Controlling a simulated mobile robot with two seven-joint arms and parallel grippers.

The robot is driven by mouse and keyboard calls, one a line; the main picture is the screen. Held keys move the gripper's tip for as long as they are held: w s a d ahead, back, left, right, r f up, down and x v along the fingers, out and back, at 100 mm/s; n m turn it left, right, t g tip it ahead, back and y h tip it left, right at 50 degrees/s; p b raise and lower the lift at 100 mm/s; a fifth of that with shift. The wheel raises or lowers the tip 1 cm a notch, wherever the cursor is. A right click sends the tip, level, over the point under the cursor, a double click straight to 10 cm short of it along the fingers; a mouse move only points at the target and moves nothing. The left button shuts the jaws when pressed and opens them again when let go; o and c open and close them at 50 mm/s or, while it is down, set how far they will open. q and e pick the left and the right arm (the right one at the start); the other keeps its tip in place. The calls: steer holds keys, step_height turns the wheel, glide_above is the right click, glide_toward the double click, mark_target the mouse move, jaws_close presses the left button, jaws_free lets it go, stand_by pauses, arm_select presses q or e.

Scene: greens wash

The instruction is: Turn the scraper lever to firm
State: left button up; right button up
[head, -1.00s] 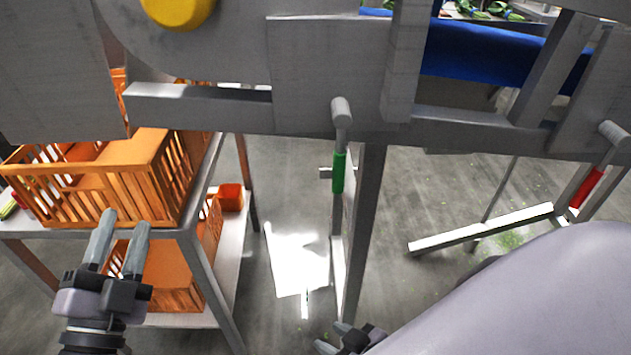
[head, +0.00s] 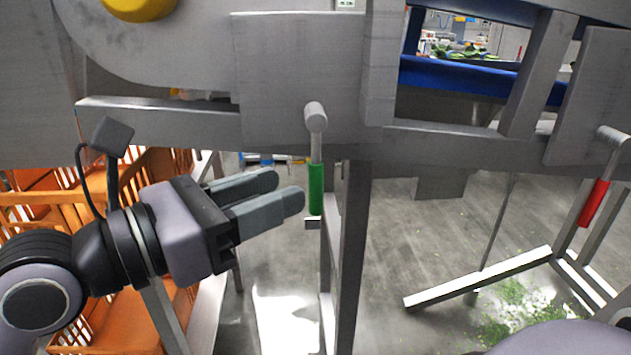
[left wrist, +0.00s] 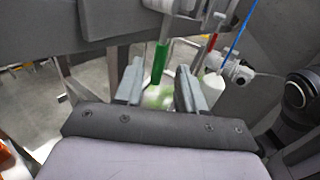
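A lever with a green grip (head: 316,188) hangs straight down from a grey pivot (head: 315,112) on the machine's frame. A second lever with a red grip (head: 593,203) hangs tilted at the far right. No label shows which one is the scraper lever. My left gripper (head: 288,188) is open and empty, just left of the green grip, fingers pointing at it. In the left wrist view the green grip (left wrist: 159,63) shows between and beyond my fingertips (left wrist: 159,70). I cannot tell whether they touch it. My right gripper is not in view.
Orange crates (head: 40,215) stand on a rack at the left, behind my left arm. A grey machine leg (head: 352,250) stands just right of the green grip. A blue belt (head: 460,78) runs above at the right. The floor below is mostly open.

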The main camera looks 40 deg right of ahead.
mark_target(310, 178)
arm_select(q)
steer(key=d, duration=0.6)
steer(key=shift+w+d, duration=0.1)
steer(key=shift+d, duration=0.15)
jaws_close()
